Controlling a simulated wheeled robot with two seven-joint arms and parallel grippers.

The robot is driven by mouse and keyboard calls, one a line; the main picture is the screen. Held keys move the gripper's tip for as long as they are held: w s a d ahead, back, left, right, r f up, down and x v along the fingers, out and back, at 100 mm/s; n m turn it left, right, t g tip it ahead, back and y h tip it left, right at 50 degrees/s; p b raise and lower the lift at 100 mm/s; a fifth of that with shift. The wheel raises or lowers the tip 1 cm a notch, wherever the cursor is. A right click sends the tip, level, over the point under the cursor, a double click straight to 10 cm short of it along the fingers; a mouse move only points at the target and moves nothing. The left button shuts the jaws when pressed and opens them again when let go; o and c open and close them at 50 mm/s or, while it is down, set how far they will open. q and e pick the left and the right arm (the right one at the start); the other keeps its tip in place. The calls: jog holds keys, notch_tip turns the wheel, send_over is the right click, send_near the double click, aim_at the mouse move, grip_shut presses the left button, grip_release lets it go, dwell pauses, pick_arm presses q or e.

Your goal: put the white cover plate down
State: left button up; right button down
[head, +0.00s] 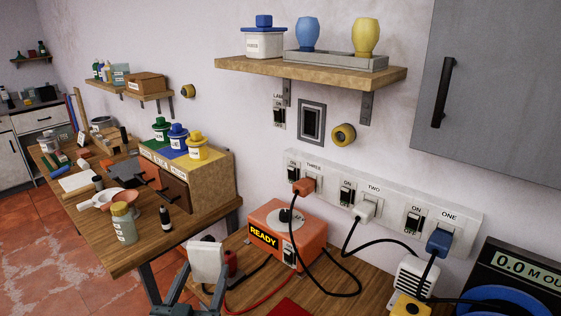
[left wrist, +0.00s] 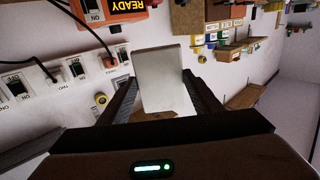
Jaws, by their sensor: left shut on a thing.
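The white cover plate (head: 206,258) is held upright in the head view, in front of the left side of the orange READY box. My left gripper (head: 203,275) is shut on it, with one dark finger at each side. In the left wrist view the plate (left wrist: 161,78) stands up between the two fingers, its flat face showing. The plate appears to be off the wooden bench (head: 345,280), though the exact gap is hard to tell. My right gripper is not in view.
The orange box (head: 273,232) stands close behind the plate, with red and black cables beside it. A socket strip (head: 385,205) with plugs runs along the wall. Left is a cluttered table (head: 115,255) with a bottle. A wall opening (head: 312,122) is above.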

pick_arm(q)
jog(key=s+f, duration=0.3)
jog(key=s, duration=0.6)
jog(key=shift+s+f, duration=0.2)
jog(key=shift+f, duration=0.05)
jog(key=shift+d, duration=0.1)
